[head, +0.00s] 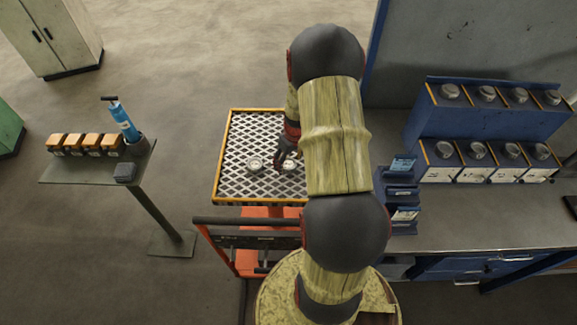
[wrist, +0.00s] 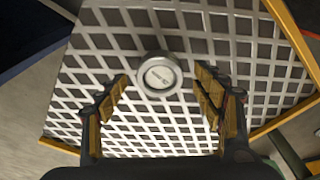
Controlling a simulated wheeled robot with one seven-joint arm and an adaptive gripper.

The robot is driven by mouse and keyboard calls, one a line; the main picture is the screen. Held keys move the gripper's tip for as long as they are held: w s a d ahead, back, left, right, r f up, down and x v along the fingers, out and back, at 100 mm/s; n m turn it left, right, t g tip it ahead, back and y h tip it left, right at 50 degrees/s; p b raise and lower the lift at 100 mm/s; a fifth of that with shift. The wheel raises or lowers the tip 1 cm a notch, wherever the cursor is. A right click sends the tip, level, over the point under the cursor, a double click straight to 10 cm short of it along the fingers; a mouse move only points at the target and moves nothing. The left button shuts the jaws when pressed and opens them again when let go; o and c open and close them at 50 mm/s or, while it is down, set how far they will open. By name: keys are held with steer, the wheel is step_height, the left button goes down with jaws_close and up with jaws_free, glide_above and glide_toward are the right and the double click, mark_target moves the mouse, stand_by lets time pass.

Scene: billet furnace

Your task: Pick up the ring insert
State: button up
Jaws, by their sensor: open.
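A round metal piece with a pale, marked centre (wrist: 159,75) lies on the mesh tray top (wrist: 105,42) in the wrist view; it looks like the ring insert. My gripper (wrist: 163,88) is open, with its padded fingers either side of the near part of this piece and a gap on each side. I cannot tell how high the fingertips are above the mesh.
The mesh top has a raised yellow edge (head: 220,170). A small stand (head: 75,172) with orange-topped blocks and a blue tool is at the left. The right bench (head: 465,215) carries blue racks with round metal pieces (head: 478,150). My arm hides the tray's right side.

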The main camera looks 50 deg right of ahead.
steer(key=shift+w+f, duration=0.1)
steer(key=shift+f, duration=0.25)
steer(key=shift+c, duration=1.1)
steer(key=c, duration=1.5)
steer(key=shift+r, duration=0.1)
jaws_close()
